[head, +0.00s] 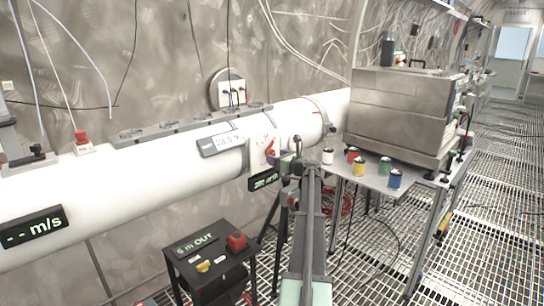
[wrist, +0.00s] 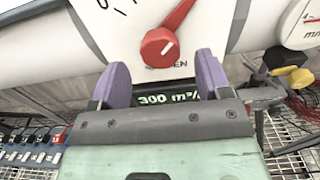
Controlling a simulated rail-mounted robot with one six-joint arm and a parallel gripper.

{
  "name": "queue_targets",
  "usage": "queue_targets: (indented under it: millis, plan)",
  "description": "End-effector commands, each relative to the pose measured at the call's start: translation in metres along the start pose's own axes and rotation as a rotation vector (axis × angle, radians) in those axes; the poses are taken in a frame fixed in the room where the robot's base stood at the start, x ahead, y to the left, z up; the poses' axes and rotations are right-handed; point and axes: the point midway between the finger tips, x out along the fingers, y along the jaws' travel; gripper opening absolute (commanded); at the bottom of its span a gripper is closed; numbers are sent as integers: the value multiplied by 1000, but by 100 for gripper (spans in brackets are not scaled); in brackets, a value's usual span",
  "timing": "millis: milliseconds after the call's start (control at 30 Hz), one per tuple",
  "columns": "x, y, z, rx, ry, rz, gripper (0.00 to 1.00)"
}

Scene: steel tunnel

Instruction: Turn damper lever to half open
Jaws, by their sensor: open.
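The damper lever (head: 270,148) is red and sits on a white dial plate on the large white duct (head: 100,187). In the wrist view the red lever (wrist: 165,42) has a round hub, and its arm slants up and right out of the picture. The hub partly covers a label ending in "EN" on the plate (wrist: 120,30). My gripper (head: 288,158) is close to the plate in the head view. In the wrist view my gripper (wrist: 162,78) is open and empty, its purple fingers just below the hub, one to each side. Contact cannot be told.
A dark display (wrist: 168,99) reading "300 m³/h" sits below the plate. A gauge (wrist: 305,28) is at the right. A steel table (head: 400,182) with several small cans and a metal box (head: 400,105) stands right of my arm. A black stand (head: 215,232) is lower left.

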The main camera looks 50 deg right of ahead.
Motion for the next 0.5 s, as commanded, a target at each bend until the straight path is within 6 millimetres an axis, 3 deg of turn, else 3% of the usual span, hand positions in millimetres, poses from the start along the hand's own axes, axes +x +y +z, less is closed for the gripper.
queue_targets:
  millis: [100, 200, 467, 500]
  plan:
    - [23, -1, 0, -1, 0, 1, 71]
    - [32, -1, 0, -1, 0, 0, 71]
    - [35, 0, 0, -1, 0, 0, 71]
    - [35, 0, 0, -1, 0, 0, 66]
